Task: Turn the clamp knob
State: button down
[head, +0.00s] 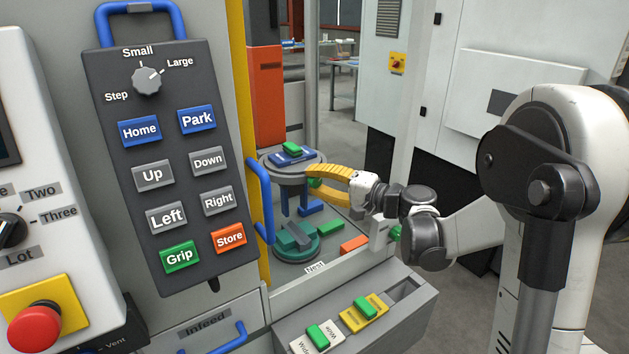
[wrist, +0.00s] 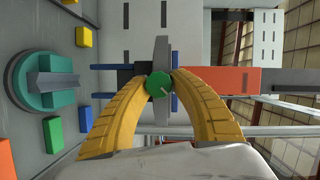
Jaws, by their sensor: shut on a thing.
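A round green knob (wrist: 158,84) with a pale line on its face sits between my yellow fingers in the wrist view. I take it to be the clamp knob. My gripper (wrist: 160,80) is shut on it, with one fingertip on each side. In the head view my gripper (head: 313,176) reaches in from the right, its fingertips at the side of the grey round plate (head: 273,168). There only a sliver of the green knob (head: 316,184) shows; the fingers hide most of it.
A teal round fixture with a raised bar (head: 290,254) sits below, behind the Nest label (head: 315,267). Loose colored blocks, including an orange one (head: 354,243), lie near it. A blue handle (head: 261,200) and a control panel (head: 140,70) stand to the left.

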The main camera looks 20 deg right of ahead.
jog(key=c, duration=1.1)
grip_release()
jog(key=shift+o, duration=0.2)
jog(key=f+v, duration=0.1)
jog(key=v, duration=1.1)
jog(key=shift+r, duration=0.5)
